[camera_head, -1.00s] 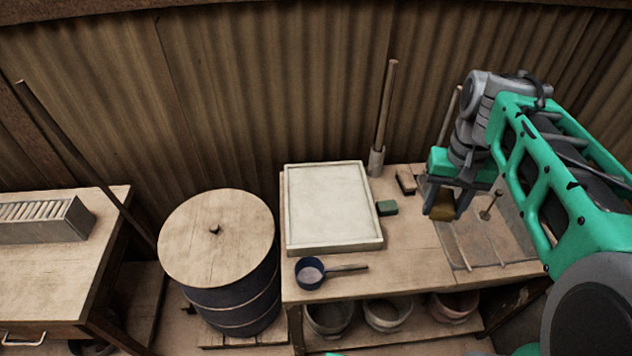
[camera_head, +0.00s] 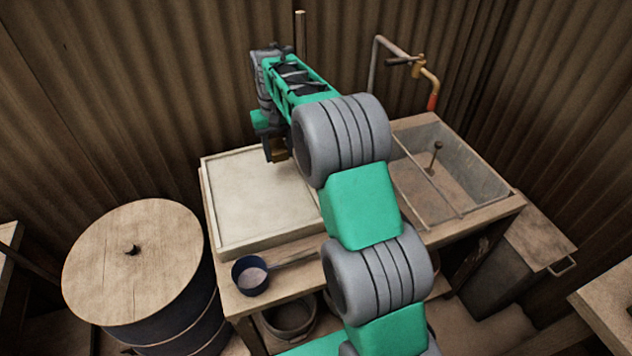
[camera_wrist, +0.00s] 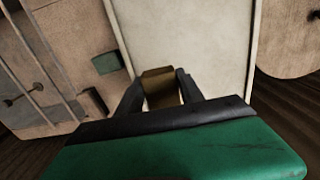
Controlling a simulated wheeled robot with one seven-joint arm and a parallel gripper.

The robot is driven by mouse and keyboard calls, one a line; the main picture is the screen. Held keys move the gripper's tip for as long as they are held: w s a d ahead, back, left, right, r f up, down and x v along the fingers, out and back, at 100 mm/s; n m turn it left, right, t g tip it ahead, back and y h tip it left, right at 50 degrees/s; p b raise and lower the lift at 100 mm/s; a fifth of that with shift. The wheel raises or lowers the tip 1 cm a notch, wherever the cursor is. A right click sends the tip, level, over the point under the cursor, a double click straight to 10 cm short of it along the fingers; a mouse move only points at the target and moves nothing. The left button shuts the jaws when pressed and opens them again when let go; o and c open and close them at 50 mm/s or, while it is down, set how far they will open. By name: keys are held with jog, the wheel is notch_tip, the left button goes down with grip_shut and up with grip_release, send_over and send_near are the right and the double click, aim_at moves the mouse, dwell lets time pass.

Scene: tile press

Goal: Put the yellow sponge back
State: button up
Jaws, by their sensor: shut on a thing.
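The yellow sponge (camera_wrist: 160,88) is a brownish-yellow block held between the two dark fingers of my gripper (camera_wrist: 160,92) in the wrist view. In the head view my gripper (camera_head: 276,150) is over the back right part of the white tray, with a bit of the sponge (camera_head: 280,147) showing at the fingers. The gripper is shut on the sponge. I cannot tell how high it is above the tray. A green sponge-like block (camera_wrist: 107,63) lies on the bench beside the tray in the wrist view.
The pale framed tray (camera_head: 250,205) lies on the bench. A blue dipper (camera_head: 250,276) lies at the bench's front edge. A sink basin (camera_head: 460,165) with a tap (camera_head: 428,85) is at the right. A lidded drum (camera_head: 135,262) stands at the left. A dark brush-like block (camera_wrist: 95,102) lies near the tray.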

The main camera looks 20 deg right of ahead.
jog(key=w+d+f, duration=0.1)
jog(key=d, duration=0.1)
jog(key=w+d+f+p, duration=0.1)
jog(key=d+f, duration=0.1)
jog(key=d, duration=0.1)
jog(key=w+d+f, duration=0.1)
jog(key=d, duration=0.1)
jog(key=shift+w+d+f+p, duration=0.3)
jog(key=shift+d+f+p, duration=0.05)
jog(key=shift+d, duration=0.05)
jog(key=d+f, duration=0.1)
jog(key=f, duration=0.1)
jog(key=w+d+f, duration=0.1)
jog(key=d+f, duration=0.3)
jog(key=shift+w+d+p, duration=0.1)
jog(key=shift+w+p, duration=0.3)
jog(key=f, duration=0.2)
jog(key=f+p, duration=0.1)
jog(key=shift+d+f, duration=0.15)
jog(key=shift+d, duration=0.1)
jog(key=shift+w+f, duration=0.1)
jog(key=shift+f, duration=0.3)
jog(key=o, duration=1.3)
jog(key=shift+r, duration=0.1)
